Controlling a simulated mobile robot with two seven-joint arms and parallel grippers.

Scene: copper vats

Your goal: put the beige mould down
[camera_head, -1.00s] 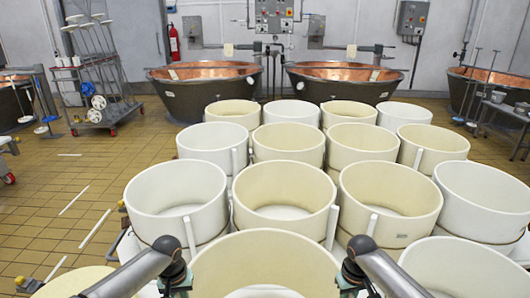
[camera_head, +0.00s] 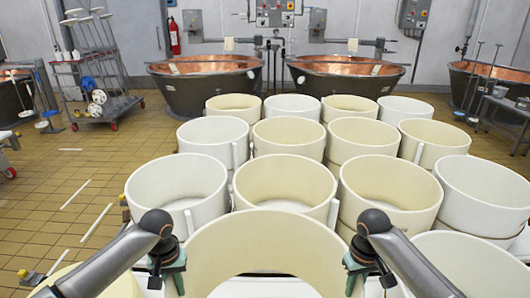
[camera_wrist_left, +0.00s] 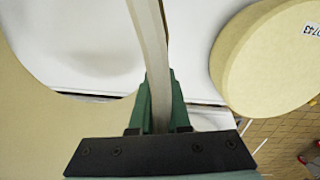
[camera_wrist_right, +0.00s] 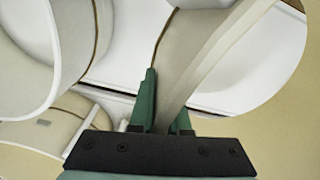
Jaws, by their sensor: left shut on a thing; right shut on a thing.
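The beige mould (camera_head: 265,228) is a wide open ring at the bottom middle of the head view, closest to me. My left gripper (camera_head: 172,275) is shut on its left wall and my right gripper (camera_head: 362,275) on its right wall. In the left wrist view the green fingers (camera_wrist_left: 157,100) pinch the mould's wall (camera_wrist_left: 150,35). In the right wrist view the fingers (camera_wrist_right: 165,115) pinch the opposite wall (camera_wrist_right: 215,55). A white surface shows through the ring. The mould's near side is cut off by the frame, and I cannot tell whether its underside touches anything.
Several white and beige moulds stand close together beyond it, including a beige one (camera_head: 284,180) and a white one (camera_head: 178,190). A pale wheel (camera_wrist_left: 270,60) with a printed label lies left of the held mould. Copper vats (camera_head: 206,72) stand at the back. Tiled floor at left is mostly clear.

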